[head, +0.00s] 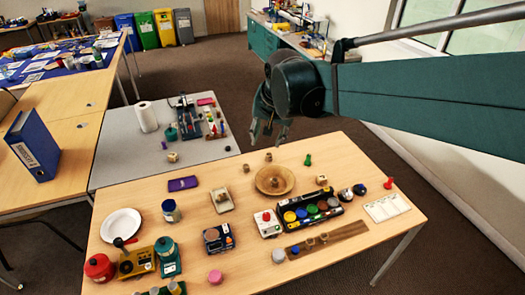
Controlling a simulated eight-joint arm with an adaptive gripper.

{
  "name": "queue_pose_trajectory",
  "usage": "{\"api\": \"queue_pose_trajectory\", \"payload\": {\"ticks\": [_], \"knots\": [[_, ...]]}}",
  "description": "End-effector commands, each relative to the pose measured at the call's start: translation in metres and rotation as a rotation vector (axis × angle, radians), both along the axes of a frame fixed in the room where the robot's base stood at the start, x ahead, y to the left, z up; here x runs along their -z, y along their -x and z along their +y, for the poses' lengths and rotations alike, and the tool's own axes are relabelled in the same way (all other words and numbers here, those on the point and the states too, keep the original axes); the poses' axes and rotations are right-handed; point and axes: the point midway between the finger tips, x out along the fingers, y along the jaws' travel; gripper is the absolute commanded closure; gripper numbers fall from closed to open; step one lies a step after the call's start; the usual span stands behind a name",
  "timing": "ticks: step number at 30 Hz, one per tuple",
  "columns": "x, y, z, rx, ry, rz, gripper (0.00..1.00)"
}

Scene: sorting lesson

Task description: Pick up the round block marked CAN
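My gripper (268,134) hangs above the back edge of the wooden table (340,270), fingers pointing down. Its fingers look apart, with nothing visible between them. No marking CAN is readable at this size, so I cannot tell which piece is the round block. Small wooden pieces stand on the table below the gripper: one (246,168) at the back, one (268,156) beside it, and one (321,180) further right. A further small piece (275,182) sits in a round wooden bowl (261,188). A pink round piece (215,276) and a grey round piece (278,256) lie near the front.
A paint tray (333,212) and a white grid tray (386,207) are at the right. A white plate (121,225) and red pot (99,267) are at the left. A grey table (120,155) adjoins behind.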

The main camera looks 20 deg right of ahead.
Motion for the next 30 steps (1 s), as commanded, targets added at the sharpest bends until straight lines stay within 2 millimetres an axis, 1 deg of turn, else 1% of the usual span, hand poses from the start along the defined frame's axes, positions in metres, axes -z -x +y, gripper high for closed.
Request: {"api": "queue_pose_trajectory", "payload": {"ticks": [1, 3, 14, 23, 30], "knots": [[0.002, -0.010, -0.002, 0.019, -0.007, 0.007, 0.62], [0.004, -0.021, -0.005, 0.050, -0.020, 0.018, 0.62], [0.024, -0.080, -0.023, 0.210, -0.076, 0.073, 0.62], [0.050, -0.128, -0.039, 0.345, -0.119, 0.119, 0.62], [0.076, -0.165, -0.052, 0.455, -0.148, 0.154, 0.62]]}}
